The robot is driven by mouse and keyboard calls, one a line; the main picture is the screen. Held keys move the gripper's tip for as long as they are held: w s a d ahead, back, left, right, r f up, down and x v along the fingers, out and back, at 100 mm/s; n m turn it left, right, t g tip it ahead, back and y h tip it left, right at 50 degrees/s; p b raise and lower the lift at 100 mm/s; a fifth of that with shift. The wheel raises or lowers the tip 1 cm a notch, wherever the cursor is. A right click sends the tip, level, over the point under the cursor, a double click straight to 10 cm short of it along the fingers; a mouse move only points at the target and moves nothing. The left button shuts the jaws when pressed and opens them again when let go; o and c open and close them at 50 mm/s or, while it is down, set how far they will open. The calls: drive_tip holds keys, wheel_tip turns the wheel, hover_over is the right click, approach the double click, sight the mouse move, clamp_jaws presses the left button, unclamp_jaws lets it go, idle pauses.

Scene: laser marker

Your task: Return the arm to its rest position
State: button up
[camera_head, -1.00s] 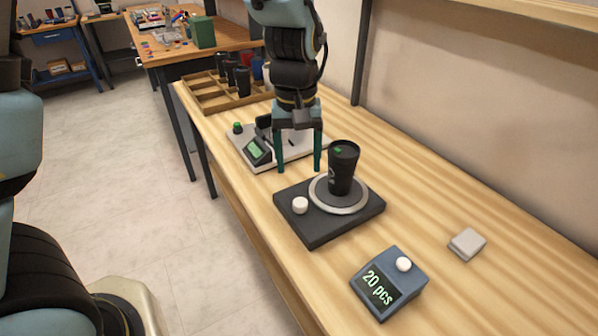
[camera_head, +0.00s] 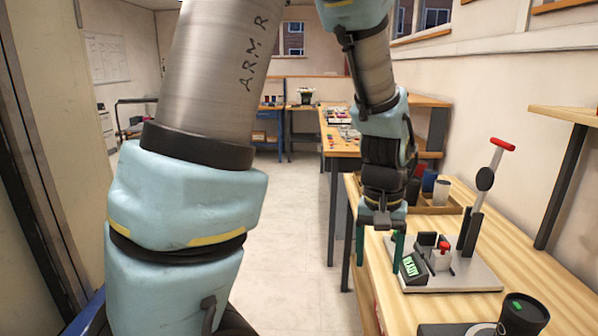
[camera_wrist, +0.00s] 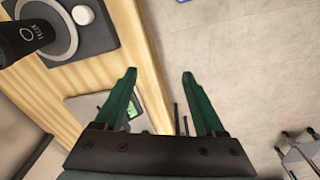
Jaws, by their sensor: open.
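My gripper (camera_head: 379,252) hangs at the front left edge of the wooden workbench (camera_head: 375,285), with its two green fingers apart and nothing between them. In the wrist view my gripper (camera_wrist: 158,85) is also open and empty, over the bench edge and the floor. A black tumbler (camera_head: 522,316) stands at the bottom right in the head view, cut off by the frame. In the wrist view the tumbler (camera_wrist: 22,38) stands on the round plate of a dark base (camera_wrist: 97,30).
A device with a green display (camera_head: 411,266), an upright post and a red-ended lever (camera_head: 502,144) stands just right of my gripper. A wooden tray with cups (camera_head: 438,208) is behind. The floor (camera_head: 295,230) left of the bench is clear.

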drive_tip(key=w+a+r+n+t, duration=0.1)
drive_tip(key=w+a+n, duration=0.1)
drive_tip(key=a, duration=2)
drive_tip(key=shift+w+a+r+n+y, duration=0.2)
drive_tip(key=shift+w+n+y, duration=0.1)
drive_tip(key=shift+n, duration=0.4)
